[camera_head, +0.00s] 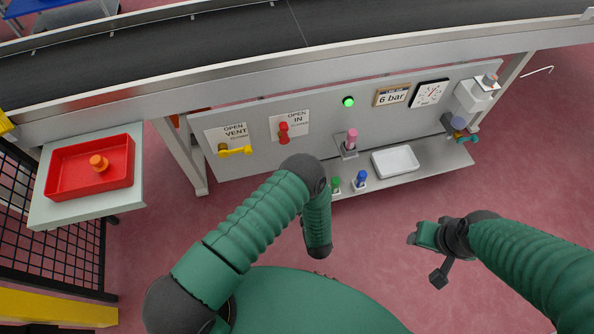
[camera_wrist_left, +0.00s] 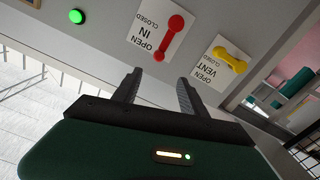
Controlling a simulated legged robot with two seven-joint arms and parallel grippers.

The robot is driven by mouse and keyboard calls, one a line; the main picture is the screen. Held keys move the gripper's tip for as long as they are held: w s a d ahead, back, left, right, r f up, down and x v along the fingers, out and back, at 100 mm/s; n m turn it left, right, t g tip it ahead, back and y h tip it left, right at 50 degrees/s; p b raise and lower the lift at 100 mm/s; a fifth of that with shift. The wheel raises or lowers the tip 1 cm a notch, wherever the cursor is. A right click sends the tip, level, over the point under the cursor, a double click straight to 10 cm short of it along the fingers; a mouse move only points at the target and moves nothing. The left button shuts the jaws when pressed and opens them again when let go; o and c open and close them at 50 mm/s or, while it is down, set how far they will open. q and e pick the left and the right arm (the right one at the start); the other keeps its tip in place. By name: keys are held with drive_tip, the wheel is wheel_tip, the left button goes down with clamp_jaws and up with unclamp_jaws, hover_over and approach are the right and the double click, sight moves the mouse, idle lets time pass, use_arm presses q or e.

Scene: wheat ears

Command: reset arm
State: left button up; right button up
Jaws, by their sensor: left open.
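My left arm (camera_head: 243,229) comes in from the left in the head view and bends in front of the grey panel. Its fingers cannot be made out there. In the left wrist view my left gripper (camera_wrist_left: 158,82) is open and empty, its two dark fingers apart. It faces the panel, with the red IN handle (camera_wrist_left: 165,37) and the yellow VENT handle (camera_wrist_left: 231,60) beyond the fingertips, apart from them. My right gripper (camera_head: 436,250) hangs over the floor at the right of the head view, apart from the shelf. Its finger gap is unclear.
The panel (camera_head: 325,118) holds a lit green lamp (camera_head: 348,101) and a gauge (camera_head: 430,95). Pink (camera_head: 352,138), green (camera_head: 336,184) and blue (camera_head: 361,178) pegs and a white tray (camera_head: 395,161) stand below.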

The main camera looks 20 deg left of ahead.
use_arm(q)
drive_tip(key=w+d+r+m+g+h, duration=0.45)
drive_tip(key=w+r+h, duration=0.25)
drive_tip(key=r+h, duration=0.25)
drive_tip(key=s+a+r+m+g, duration=0.2)
drive_tip(key=s+r+g, duration=0.1)
drive_tip(key=s, duration=0.5)
drive_tip(key=s+a+r+m+g, duration=0.2)
drive_tip(key=s+a+r, duration=0.1)
drive_tip(key=s, duration=0.4)
drive_tip(key=s+a+r+m+g, duration=0.1)
drive_tip(key=s+a+r+g, duration=0.15)
drive_tip(key=s, duration=0.55)
wheel_tip(320, 180, up, 23)
drive_tip(key=p, duration=2.3)
drive_tip(key=shift+s+d, duration=0.15)
drive_tip(key=shift+s, duration=0.15)
